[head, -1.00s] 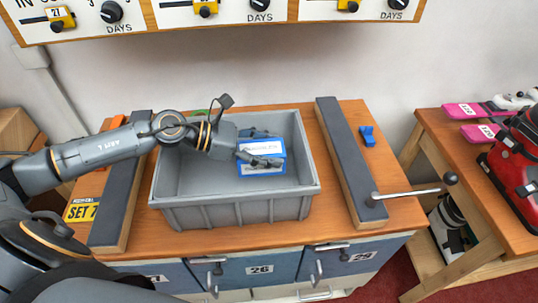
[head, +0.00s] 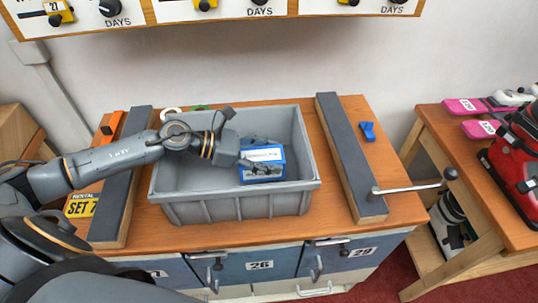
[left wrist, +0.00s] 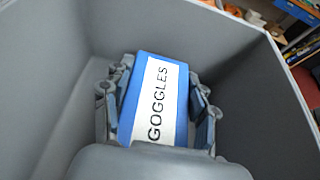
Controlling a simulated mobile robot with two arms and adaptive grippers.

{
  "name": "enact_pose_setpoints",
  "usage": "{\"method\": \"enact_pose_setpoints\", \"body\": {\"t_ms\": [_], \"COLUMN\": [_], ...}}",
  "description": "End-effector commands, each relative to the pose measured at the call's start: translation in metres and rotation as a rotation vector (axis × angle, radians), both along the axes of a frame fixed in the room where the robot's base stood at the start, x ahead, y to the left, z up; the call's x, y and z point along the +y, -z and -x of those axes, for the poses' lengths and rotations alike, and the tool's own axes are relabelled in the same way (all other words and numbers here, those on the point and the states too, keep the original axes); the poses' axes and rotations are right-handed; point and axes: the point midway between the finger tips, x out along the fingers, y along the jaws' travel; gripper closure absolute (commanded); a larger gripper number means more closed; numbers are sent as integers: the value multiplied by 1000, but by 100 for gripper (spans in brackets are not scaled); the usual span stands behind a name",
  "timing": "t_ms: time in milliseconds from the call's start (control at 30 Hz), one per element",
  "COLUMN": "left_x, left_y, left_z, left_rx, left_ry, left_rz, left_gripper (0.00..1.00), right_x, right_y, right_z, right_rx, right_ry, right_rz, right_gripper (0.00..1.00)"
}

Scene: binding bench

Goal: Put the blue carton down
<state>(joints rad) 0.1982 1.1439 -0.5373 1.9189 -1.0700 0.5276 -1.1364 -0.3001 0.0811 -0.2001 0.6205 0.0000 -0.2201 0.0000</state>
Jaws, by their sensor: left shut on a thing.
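The blue carton (head: 262,165) with a white label is inside the grey bin (head: 235,205), toward its right side. In the left wrist view the carton (left wrist: 158,98) reads GOGGLES, with bin walls around it. My left gripper (head: 247,163) is shut on the carton, with its fingers along both sides of it in the left wrist view (left wrist: 158,105). Whether the carton's underside touches the bin floor is hidden. My right gripper is not in view.
The bin stands on a wooden bench between two dark-topped rails, the left one (head: 122,180) and the right one (head: 350,155). A crank handle (head: 415,186) sticks out at the right. A small blue part (head: 368,132) lies beyond the right rail.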

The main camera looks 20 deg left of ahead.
Motion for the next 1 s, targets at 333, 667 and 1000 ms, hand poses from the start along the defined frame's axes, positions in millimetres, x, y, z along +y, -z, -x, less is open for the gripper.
{"method": "enact_pose_setpoints", "body": {"t_ms": [333, 667, 1000], "left_x": [-1, -1, 36], "left_y": [2, -7, -22], "left_z": [1, 1, 23], "left_rx": [5, 6, 12], "left_ry": [0, 1, -3], "left_rz": [1, 1, -2], "left_gripper": [19, 19, 19], "right_x": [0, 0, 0], "right_y": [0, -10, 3], "right_z": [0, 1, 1], "right_rx": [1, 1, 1], "right_ry": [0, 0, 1], "right_rz": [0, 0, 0], "right_gripper": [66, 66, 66]}}
